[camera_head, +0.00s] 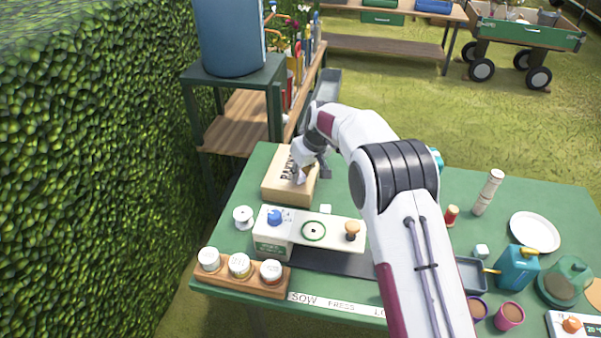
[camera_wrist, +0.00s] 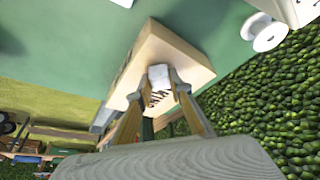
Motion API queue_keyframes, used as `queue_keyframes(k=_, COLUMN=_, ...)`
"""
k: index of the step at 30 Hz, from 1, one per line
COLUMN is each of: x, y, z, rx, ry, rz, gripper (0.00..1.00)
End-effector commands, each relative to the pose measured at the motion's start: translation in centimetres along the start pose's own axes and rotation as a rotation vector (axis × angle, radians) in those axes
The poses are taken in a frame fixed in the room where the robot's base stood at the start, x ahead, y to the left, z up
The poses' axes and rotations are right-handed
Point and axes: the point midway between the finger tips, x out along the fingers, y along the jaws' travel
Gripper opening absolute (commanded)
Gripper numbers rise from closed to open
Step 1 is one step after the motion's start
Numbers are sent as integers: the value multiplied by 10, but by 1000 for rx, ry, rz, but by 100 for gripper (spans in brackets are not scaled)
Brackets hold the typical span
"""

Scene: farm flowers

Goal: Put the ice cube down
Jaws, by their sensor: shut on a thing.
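My gripper (camera_head: 303,175) is over the wooden box (camera_head: 272,190) at the back left of the green table. The wrist view shows my gripper (camera_wrist: 161,82) shut on a whitish ice cube (camera_wrist: 158,75), held between the two fingertips. The wooden box (camera_wrist: 185,55) with dark lettering lies right behind the cube in that view. I cannot tell whether the cube touches the box. The held cube is hard to make out in the head view. Two other small pale cubes are on the table, one near the middle (camera_head: 326,209) and one at the right (camera_head: 482,251).
A white seed machine (camera_head: 275,240) with a green ring stands in front of the box, beside a white spool (camera_head: 243,217). A wooden rack (camera_head: 240,286) holds several jars. A white plate (camera_head: 535,232) and a blue can (camera_head: 517,268) are at the right. A hedge borders the left.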

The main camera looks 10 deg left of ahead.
Motion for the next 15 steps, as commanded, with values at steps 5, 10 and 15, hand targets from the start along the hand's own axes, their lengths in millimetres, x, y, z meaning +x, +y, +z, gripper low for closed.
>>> queue_keyframes(k=5, x=3, y=0, z=1, rx=0, ry=0, rz=0, gripper=8)
queue_keyframes(k=10, x=3, y=0, z=1, rx=0, ry=0, rz=0, gripper=37)
queue_keyframes(k=15, x=3, y=0, z=1, rx=0, ry=0, rz=0, gripper=37)
